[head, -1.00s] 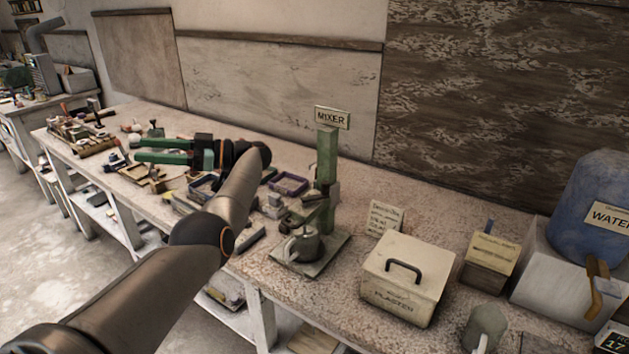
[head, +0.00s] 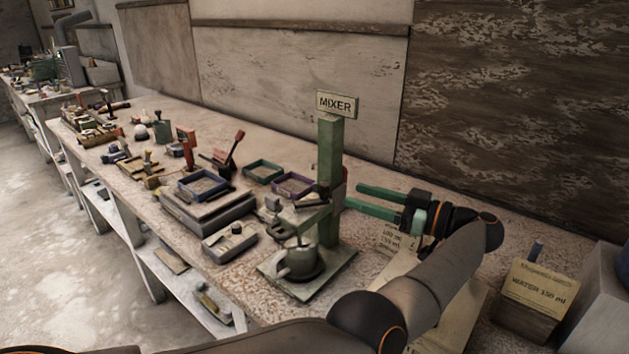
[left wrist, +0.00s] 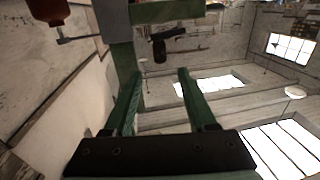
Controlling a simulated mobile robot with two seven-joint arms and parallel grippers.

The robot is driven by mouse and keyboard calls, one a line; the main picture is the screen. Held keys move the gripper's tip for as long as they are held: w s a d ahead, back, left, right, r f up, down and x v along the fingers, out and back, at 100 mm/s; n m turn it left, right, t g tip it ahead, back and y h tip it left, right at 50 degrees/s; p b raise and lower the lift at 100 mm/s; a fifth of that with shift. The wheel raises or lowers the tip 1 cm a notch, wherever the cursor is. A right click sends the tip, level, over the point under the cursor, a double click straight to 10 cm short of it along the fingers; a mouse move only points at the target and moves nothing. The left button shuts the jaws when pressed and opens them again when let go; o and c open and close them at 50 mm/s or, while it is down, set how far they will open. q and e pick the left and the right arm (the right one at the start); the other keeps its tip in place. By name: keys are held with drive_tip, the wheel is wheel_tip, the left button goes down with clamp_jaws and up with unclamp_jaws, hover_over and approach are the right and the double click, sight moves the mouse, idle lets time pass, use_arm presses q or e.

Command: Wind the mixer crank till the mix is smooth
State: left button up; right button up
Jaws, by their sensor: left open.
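The green mixer (head: 330,150) stands on a flat base plate on the bench, with a MIXER sign on top. A grey mug-like pot (head: 300,262) sits on the plate under its arm; the mix inside cannot be made out. A dark bar (head: 311,205), perhaps the crank, sticks out left of the column. My left gripper (head: 351,196) is open, its green fingers pointing left close to the column's right side. In the left wrist view, the open fingers (left wrist: 160,75) have a dark handle-like piece (left wrist: 160,50) just beyond them. Contact cannot be told. My right gripper is not in view.
Left of the mixer, trays (head: 205,185), a grey box (head: 230,243) and several tools crowd the bench. A card (head: 396,240) and a pale box (head: 465,320) lie partly behind my left arm. A water-labelled box (head: 535,295) stands at right. The wall is close behind.

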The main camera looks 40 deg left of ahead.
sight(326, 184)
use_arm(q)
drive_tip(key=a, duration=0.1)
drive_tip(key=a+p, duration=0.2)
drive_tip(key=shift+s+a+r, duration=0.2)
drive_tip(key=shift+s+a, duration=0.05)
drive_tip(key=shift+a, duration=0.15)
drive_tip(key=a+p, duration=0.1)
drive_tip(key=a, duration=0.6)
drive_tip(key=shift+s+f+p, duration=0.1)
drive_tip(key=shift+s+p, duration=0.1)
drive_tip(key=shift+p, duration=0.15)
drive_tip(key=shift+a, duration=0.45)
drive_tip(key=shift+f, duration=0.1)
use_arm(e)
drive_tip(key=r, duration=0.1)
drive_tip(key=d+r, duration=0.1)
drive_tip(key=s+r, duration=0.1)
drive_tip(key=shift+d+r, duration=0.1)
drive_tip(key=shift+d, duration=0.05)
use_arm(q)
clamp_jaws()
